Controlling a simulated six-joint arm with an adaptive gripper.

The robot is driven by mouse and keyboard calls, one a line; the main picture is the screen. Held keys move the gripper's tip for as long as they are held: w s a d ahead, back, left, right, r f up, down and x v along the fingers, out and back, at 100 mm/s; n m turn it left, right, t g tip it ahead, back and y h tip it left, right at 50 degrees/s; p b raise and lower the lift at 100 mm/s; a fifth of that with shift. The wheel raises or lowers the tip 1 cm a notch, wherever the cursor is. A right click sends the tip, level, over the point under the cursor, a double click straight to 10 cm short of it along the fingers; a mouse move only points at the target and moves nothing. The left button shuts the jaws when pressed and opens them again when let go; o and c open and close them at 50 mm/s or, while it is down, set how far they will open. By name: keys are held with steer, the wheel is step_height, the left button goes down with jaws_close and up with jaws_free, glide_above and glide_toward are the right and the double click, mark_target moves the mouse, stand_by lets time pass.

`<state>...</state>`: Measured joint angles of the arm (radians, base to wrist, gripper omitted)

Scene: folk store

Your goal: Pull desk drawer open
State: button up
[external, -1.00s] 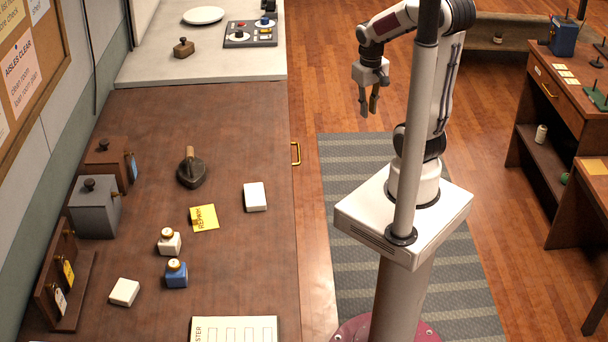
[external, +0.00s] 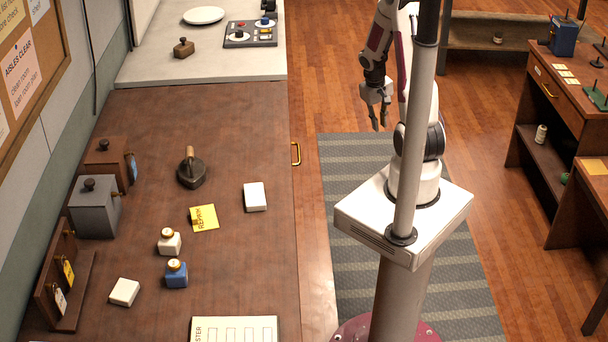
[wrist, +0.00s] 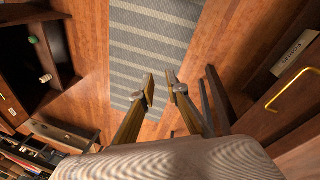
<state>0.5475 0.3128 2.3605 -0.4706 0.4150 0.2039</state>
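The large brown desk (external: 235,120) fills the left of the external view. A brass drawer handle (external: 295,153) sticks out from its right side, and that drawer looks shut. In the wrist view, the brass handle (wrist: 293,90) is at the right on a brown drawer front (wrist: 262,122), near a label reading FORMS (wrist: 295,53). My gripper (external: 380,128) is in the air over the floor, right of the desk and clear of the handle. In the wrist view, my gripper (wrist: 161,80) is open and empty, with a gap between its fingertips.
A striped grey mat (external: 345,190) lies on the wood floor below my gripper. A smaller desk (external: 550,75) with another brass handle stands at the right.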

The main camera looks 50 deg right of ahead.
steer(key=w+d+f+t+y, duration=0.1)
steer(key=d+f, duration=0.1)
steer(key=f, duration=0.4)
steer(key=w+d+f+t, duration=0.1)
steer(key=w+d+f, duration=0.1)
steer(key=f, duration=0.5)
steer(key=m+t+y, duration=0.5)
steer(key=t+y, duration=0.4)
steer(key=y, duration=0.3)
glide_toward(298, 152)
steer(key=w+a+f, duration=0.1)
steer(key=shift+w+a+f, duration=0.15)
steer(key=shift+a+f, duration=0.05)
steer(key=shift+w+a+f, duration=0.1)
steer(key=shift+x, duration=3.75)
